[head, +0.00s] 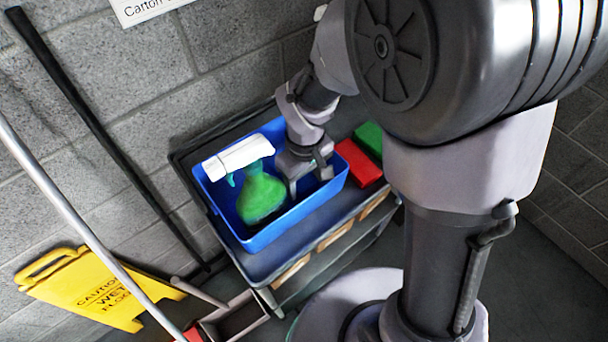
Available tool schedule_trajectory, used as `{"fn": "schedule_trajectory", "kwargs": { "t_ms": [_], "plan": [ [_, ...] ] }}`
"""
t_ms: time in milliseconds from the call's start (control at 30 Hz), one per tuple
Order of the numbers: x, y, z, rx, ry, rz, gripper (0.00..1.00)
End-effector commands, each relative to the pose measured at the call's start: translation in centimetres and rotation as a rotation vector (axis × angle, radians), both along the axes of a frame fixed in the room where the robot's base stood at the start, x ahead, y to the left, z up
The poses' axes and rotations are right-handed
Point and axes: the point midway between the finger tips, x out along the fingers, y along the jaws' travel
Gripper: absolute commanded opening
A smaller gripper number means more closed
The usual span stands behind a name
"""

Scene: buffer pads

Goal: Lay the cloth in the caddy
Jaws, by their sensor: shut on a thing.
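The blue caddy (262,240) is an open box on the top of a grey cart. A green spray bottle (262,196) with a white head stands in its left part, leaning a little in the picture. My gripper (309,186) points down into the right part of the caddy, right of the bottle, with its fingertips within the rim. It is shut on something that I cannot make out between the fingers. I cannot pick out the cloth anywhere in this view.
A red pad (358,164) and a green pad (369,141) lie on the cart (268,265) just right of the caddy. A block wall is close behind. A yellow wet-floor sign (92,288), a dark pole (105,135) and a pale pole (75,207) are at the left.

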Motion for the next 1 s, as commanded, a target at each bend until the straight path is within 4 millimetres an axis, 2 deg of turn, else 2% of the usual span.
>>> {"fn": "schedule_trajectory", "kwargs": {
  "t_ms": [300, 333, 367, 667, 767, 1000],
  "plan": [
    [0.0, 0.0, -0.3, 0.001, -0.001, 0.000, 0.19],
    [0.0, 0.0, -0.2, 0.001, -0.001, 0.000, 0.64],
    [0.0, 0.0, -0.1, 0.001, -0.001, 0.000, 0.67],
    [0.0, 0.0, 0.2, 0.001, -0.001, 0.000, 0.67],
    [0.1, 0.0, 2.0, 0.001, -0.003, 0.001, 0.67],
    [0.1, 0.0, 9.1, 0.001, -0.005, 0.002, 0.67]
  ]
}}
